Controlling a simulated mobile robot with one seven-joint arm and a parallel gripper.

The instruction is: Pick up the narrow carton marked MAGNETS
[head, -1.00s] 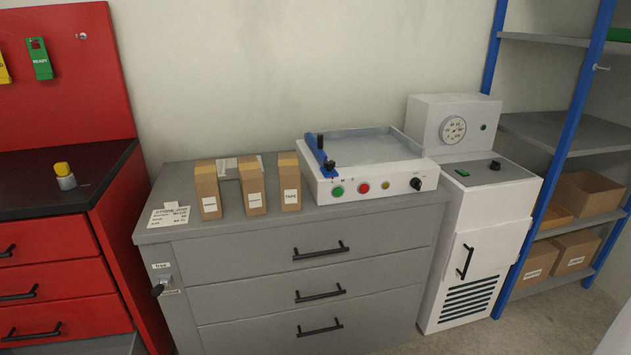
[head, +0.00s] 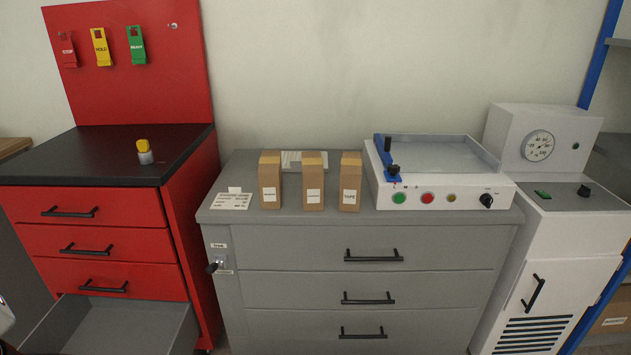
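Three narrow brown cartons stand upright in a row on top of the grey drawer cabinet (head: 380,233). Each has a white label on its front. The right carton (head: 350,183) reads TAPE. The labels on the left carton (head: 269,181) and the middle carton (head: 313,181) are too small to read surely, so I cannot tell which one says MAGNETS. The cartons stand a little apart from each other. My gripper is not in view.
A white machine (head: 445,195) with buttons and a blue clamp stands right of the cartons. A printed sheet (head: 232,200) lies to their left. A red cabinet (head: 110,228) at the left has an open bottom drawer (head: 125,325). A white gauge unit (head: 560,210) stands at the right.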

